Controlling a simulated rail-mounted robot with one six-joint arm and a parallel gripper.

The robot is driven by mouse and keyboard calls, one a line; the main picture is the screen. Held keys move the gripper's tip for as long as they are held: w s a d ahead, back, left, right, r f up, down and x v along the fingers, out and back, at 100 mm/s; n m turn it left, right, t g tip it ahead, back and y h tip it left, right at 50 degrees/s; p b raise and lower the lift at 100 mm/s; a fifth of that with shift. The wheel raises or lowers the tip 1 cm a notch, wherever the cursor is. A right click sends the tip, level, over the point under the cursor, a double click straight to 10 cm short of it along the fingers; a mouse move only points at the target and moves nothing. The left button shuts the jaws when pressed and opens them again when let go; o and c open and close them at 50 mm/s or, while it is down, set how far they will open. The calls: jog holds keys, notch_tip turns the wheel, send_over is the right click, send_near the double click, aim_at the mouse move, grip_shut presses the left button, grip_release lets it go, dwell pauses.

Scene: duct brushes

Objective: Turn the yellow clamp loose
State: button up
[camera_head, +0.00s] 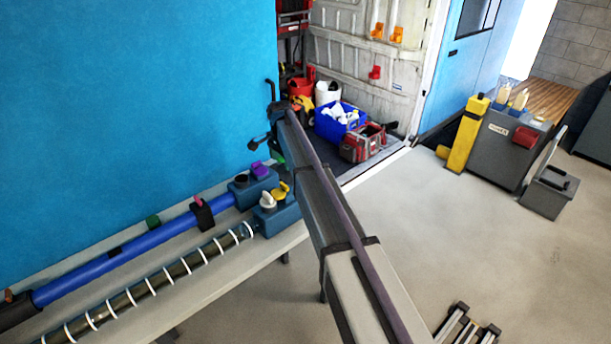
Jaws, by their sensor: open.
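The yellow clamp (279,190) stands on the front blue block (283,215) at the right end of the bench, tilted, beside a white knob (267,201). The block's right side is partly hidden behind my grey arm. My arm runs from the bottom edge up past the block. My gripper (264,116) appears at its far end, above the clamp in the picture. Its dark, small fingers look spread and empty. No contact with the clamp shows. Their exact depth relative to the clamp is hard to tell.
A rear block carries a purple clamp (259,169) and joins a blue tube (130,252). A dark hose with white rings (150,288) meets the front block. A blue wall (130,110) stands behind the bench. Blue (338,121) and red bins stand beyond. Floor at right is mostly open.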

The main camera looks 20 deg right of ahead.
aim_at(284, 184)
notch_tip(284, 184, down, 11)
jog(key=b, duration=1.1)
jog(key=shift+f, duration=0.1)
jog(key=c, duration=0.9)
